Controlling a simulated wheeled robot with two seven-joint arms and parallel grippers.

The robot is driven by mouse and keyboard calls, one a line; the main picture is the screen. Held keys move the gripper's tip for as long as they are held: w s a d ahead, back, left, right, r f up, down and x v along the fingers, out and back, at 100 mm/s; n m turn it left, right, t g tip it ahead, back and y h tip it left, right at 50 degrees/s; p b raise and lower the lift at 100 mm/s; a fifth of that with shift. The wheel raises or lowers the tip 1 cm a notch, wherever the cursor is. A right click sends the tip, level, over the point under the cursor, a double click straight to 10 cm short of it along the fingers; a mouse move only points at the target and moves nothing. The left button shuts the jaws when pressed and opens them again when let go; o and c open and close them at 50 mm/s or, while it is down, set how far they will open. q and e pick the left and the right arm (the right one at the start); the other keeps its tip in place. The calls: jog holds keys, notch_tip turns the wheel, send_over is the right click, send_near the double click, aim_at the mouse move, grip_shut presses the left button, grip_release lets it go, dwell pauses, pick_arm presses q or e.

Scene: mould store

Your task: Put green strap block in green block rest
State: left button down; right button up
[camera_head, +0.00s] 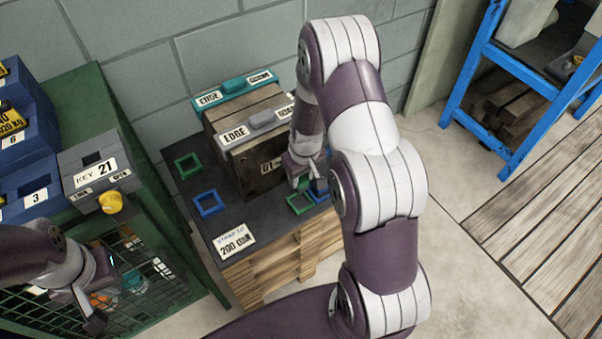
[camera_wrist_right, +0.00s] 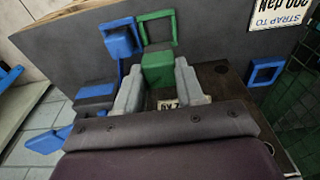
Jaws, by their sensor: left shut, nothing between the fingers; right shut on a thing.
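The green strap block (camera_wrist_right: 158,68) is between the two fingers of my right gripper (camera_wrist_right: 160,82), which is shut on it. In the head view the right gripper (camera_head: 304,167) is low at the mould's right front, with a bit of green below it. A green square frame (camera_wrist_right: 174,27) lies just beyond the block in the wrist view; it also shows in the head view (camera_head: 300,204). The block overlaps the frame's near edge in the picture; I cannot tell whether they touch. A second green frame (camera_head: 188,165) lies empty on the left. My left gripper (camera_head: 92,307) is shut and empty by the green cage.
The mould (camera_head: 262,150) stands on the dark bench top (camera_head: 190,188). An empty blue frame (camera_head: 208,203) is left of it. Another blue frame (camera_wrist_right: 110,27) with a blue block (camera_wrist_right: 120,42) is beside the right green frame. A blue rack (camera_head: 480,75) stands right.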

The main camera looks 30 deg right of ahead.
aim_at(300, 188)
jog(key=shift+f+b, duration=2.05)
jog(key=shift+f, duration=0.85)
jog(key=shift+r, duration=0.15)
jog(key=w+a+r+m, duration=0.1)
jog(key=w+a+r, duration=0.2)
jog(key=a+r, duration=0.45)
jog(key=s+d+f, duration=0.1)
jog(key=d+f, duration=0.1)
jog(key=s+d+f+p, duration=0.1)
jog(key=d+f, duration=0.1)
jog(key=s+d+f, duration=0.1)
jog(key=d+f, duration=0.2)
jog(key=shift+s+p, duration=0.25)
jog(key=shift+p, duration=0.05)
jog(key=shift+w+d+f+n, duration=0.2)
jog(key=shift+d+f+n, duration=0.1)
jog(key=shift+f+n, duration=0.15)
jog(key=shift+f+b, duration=0.95)
jog(key=shift+f, duration=0.1)
jog(key=o, duration=1.1)
